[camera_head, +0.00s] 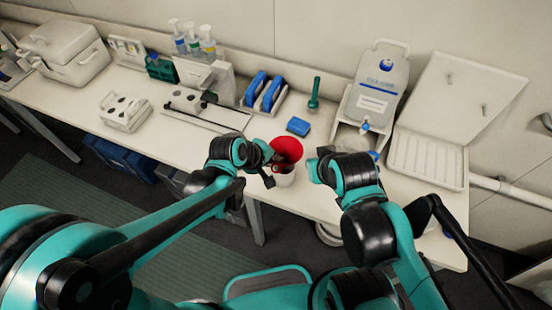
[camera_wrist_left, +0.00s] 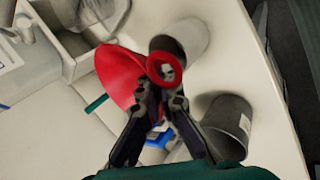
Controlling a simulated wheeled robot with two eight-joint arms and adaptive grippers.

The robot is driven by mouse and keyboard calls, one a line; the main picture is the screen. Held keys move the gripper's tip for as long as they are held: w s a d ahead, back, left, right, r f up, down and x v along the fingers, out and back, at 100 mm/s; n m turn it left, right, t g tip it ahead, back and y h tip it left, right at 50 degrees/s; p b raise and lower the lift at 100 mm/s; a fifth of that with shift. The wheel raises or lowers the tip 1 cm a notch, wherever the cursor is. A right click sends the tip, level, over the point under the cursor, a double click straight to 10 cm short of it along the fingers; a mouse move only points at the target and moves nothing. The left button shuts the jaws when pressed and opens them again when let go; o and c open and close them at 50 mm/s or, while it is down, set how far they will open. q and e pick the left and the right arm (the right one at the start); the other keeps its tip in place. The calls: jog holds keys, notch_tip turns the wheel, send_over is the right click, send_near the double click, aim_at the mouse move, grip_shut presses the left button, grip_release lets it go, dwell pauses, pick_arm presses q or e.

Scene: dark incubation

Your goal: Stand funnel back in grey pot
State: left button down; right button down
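The red funnel (camera_head: 287,149) is held above the front of the bench, its wide mouth showing in the head view. In the left wrist view the funnel (camera_wrist_left: 119,75) is tilted, with its wide cone to the left and a small round red opening to the right. My left gripper (camera_wrist_left: 163,92) appears shut on the funnel near that opening. One grey pot (camera_wrist_left: 184,38) stands right behind the opening; another grey pot (camera_wrist_left: 228,122) with a label is to the lower right. In the head view a pale pot (camera_head: 285,179) shows below the funnel. My right gripper (camera_head: 321,168) is right of it, its fingers unclear.
A blue box (camera_head: 298,126) and a green tool (camera_head: 314,94) lie behind the funnel. A carboy (camera_head: 378,85) on a stand and a white tray (camera_head: 427,160) are to the right. Racks and bottles (camera_head: 192,42) fill the left bench.

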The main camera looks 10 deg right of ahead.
pick_arm(q)
jog(key=shift+f+b, duration=1.75)
jog(key=shift+f, duration=0.4)
jog(key=shift+s+a+f, duration=0.1)
jog(key=shift+s, duration=0.05)
jog(key=shift+s, duration=0.1)
jog(key=c, duration=1.8)
grip_release()
jog(key=shift+c, duration=0.2)
jog(key=shift+o, duration=1)
jog(key=shift+f, duration=0.1)
jog(key=shift+w, duration=0.25)
jog(key=o, duration=0.5)
jog(key=shift+s, duration=0.1)
